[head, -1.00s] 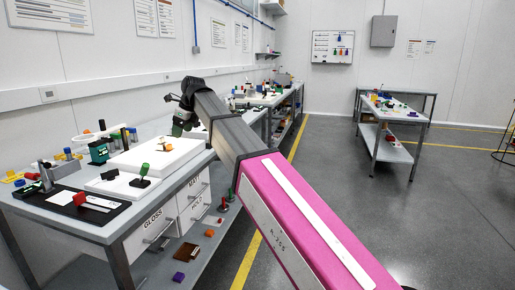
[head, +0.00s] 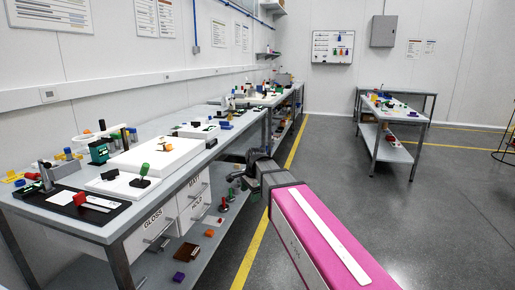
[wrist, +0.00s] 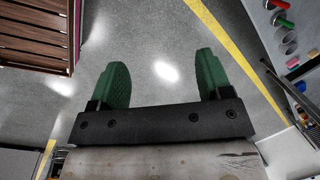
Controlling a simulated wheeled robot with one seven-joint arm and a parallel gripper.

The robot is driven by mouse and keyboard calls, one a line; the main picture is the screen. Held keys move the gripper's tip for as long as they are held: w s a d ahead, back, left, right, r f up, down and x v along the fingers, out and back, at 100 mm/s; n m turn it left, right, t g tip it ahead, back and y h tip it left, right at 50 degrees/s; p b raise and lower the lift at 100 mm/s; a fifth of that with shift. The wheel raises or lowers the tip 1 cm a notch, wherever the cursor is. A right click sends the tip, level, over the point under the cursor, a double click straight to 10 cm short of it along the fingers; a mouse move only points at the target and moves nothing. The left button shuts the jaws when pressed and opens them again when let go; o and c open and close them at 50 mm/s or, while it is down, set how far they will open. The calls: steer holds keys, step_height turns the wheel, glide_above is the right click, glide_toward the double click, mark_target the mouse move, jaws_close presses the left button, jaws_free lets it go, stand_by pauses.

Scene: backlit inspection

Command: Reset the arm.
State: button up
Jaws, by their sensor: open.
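My gripper (wrist: 160,82) has two green fingers, seen spread apart in the wrist view with only grey floor between them. It is open and empty. In the head view my gripper (head: 238,180) is small and partly hidden by the dark end of my arm. It is to the right of the workbench, below the level of its top. My pink arm with a white stripe reaches in from the lower right.
The workbench (head: 35,207) on the left carries white blocks, a black mat (head: 85,211) and small parts. Its lower shelf (head: 160,266) holds loose items. A second table (head: 393,151) stands at the back right. Open floor (head: 340,170) lies between. A brown slatted crate (wrist: 35,35) shows in the wrist view.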

steer(key=s+d+f+n+h, duration=0.1)
steer(key=s+d+f+n, duration=0.4)
steer(key=s+d+f, duration=0.2)
steer(key=s+d+f+n+g, duration=0.1)
steer(key=s+d+f+n, duration=0.5)
steer(key=d+f, duration=0.6)
steer(key=s+d, duration=0.2)
steer(key=d, duration=0.1)
steer(key=shift+s+d+h, duration=0.15)
steer(key=shift+s+h, duration=0.15)
steer(key=shift+h, duration=0.1)
